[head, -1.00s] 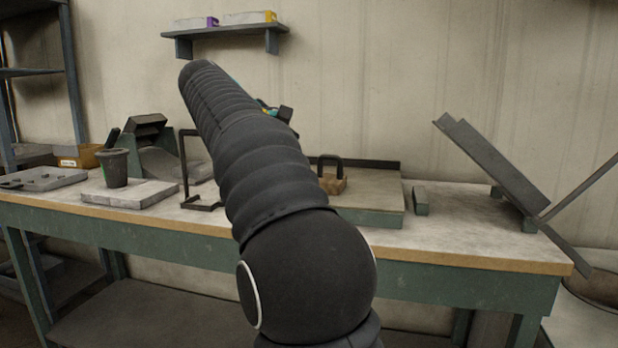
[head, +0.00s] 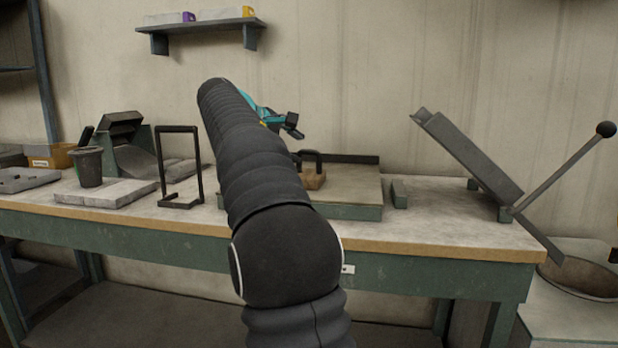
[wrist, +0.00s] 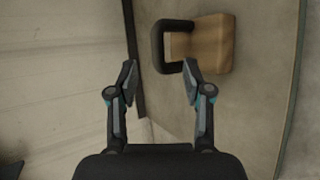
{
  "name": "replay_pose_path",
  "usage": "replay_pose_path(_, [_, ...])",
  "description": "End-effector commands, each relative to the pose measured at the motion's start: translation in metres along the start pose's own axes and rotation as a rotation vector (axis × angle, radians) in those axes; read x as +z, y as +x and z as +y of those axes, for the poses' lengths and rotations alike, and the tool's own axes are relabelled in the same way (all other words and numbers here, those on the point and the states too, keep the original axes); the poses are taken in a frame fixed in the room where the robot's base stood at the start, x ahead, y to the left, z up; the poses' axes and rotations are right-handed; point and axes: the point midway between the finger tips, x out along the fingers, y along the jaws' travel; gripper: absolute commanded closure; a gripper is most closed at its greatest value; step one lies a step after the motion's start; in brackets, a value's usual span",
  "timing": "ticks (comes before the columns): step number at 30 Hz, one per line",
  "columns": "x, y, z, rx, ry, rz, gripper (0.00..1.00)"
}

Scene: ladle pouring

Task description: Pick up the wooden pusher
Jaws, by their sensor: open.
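The wooden pusher is a wood block with a dark arched handle. In the head view the pusher (head: 313,180) stands on the low grey-green platform on the bench, just right of my arm. In the wrist view the pusher (wrist: 212,45) is at the upper right, its dark handle toward the left. My gripper (wrist: 157,78) is open and empty. Its right fingertip appears close to the handle in the picture; the gap in depth cannot be told. In the head view my gripper (head: 291,127) shows partly past my arm, above the platform.
The platform (head: 350,205) has a raised dark back edge (head: 350,159). A black upright frame (head: 178,165) and a dark cup (head: 89,167) stand to the left. A tilted trough (head: 470,157) with a ball-ended lever stands at the right. A wall shelf (head: 200,28) hangs above.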

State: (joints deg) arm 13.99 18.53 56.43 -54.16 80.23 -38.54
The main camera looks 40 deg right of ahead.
Motion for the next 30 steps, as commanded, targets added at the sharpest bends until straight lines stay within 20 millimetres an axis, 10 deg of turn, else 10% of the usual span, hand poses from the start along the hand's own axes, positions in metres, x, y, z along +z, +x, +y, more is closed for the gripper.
replay_pose_path(18, [0.002,0.049,0.0,-0.001,0.0,0.001,0.5])
replay_pose_path(25, [0.002,0.049,-0.001,-0.001,0.0,0.0,1.0])
replay_pose_path(30, [0.001,0.049,-0.001,-0.002,0.0,0.0,1.0])
